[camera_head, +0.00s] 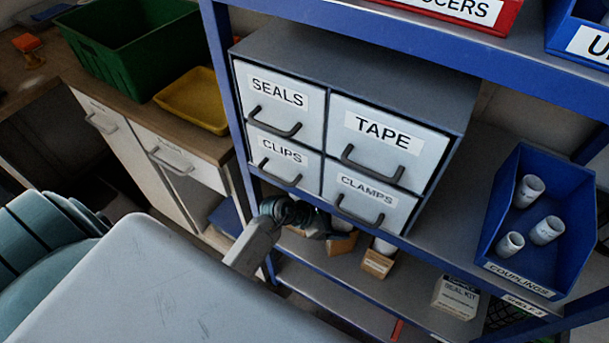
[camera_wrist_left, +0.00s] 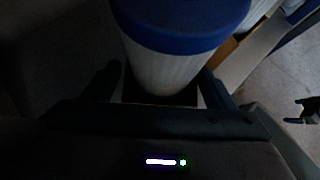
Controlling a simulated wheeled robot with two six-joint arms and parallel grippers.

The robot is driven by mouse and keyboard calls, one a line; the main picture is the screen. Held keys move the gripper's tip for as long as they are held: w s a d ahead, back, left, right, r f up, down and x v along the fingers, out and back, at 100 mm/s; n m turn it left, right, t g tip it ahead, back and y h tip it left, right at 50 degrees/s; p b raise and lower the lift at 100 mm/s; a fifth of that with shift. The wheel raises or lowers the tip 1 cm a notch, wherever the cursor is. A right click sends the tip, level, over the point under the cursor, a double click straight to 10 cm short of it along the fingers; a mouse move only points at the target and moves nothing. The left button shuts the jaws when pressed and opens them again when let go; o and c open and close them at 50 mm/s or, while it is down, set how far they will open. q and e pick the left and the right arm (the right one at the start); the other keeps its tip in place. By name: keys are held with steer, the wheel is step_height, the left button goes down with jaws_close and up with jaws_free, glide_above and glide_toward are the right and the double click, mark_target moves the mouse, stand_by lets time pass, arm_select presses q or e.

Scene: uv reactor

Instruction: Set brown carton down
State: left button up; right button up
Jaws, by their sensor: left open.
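My left gripper (camera_head: 318,226) reaches in under the drawer cabinet, at the lower shelf level. A brown carton (camera_head: 342,244) shows just beyond it, partly hidden by the gripper and the drawers. A second brown carton (camera_head: 378,263) with a white cylinder in its top stands to the right on the shelf. In the left wrist view my left gripper (camera_wrist_left: 165,92) is open, with a finger on each side of a white cylinder with a blue cap (camera_wrist_left: 185,25). The cylinder's foot is in shadow; I cannot tell whether the fingers touch anything.
The drawer cabinet (camera_head: 345,130) sits directly above the gripper. A seal kit box (camera_head: 456,297) stands farther right on the lower shelf (camera_head: 410,288). A blue couplings bin (camera_head: 512,265) holds white cups. A counter at left bears a green crate (camera_head: 150,55) and a yellow tray (camera_head: 200,105).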

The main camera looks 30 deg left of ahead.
arm_select(q)
steer(key=shift+s+a+r, duration=0.15)
steer(key=shift+a+r, duration=0.1)
steer(key=s+a+r+b, duration=0.2)
steer(key=s+a+b, duration=0.1)
steer(key=s+a, duration=0.7)
steer(key=shift+s+a+r, duration=0.3)
steer(key=shift+a+r, duration=0.1)
steer(key=shift+a, duration=0.2)
arm_select(e)
steer(key=w+r, duration=0.2)
steer(key=w, duration=0.5)
steer(key=shift+w+a, duration=0.15)
steer(key=shift+a, duration=0.1)
arm_select(q)
steer(key=shift+a, duration=0.1)
arm_select(e)
steer(key=shift+a, duration=0.1)
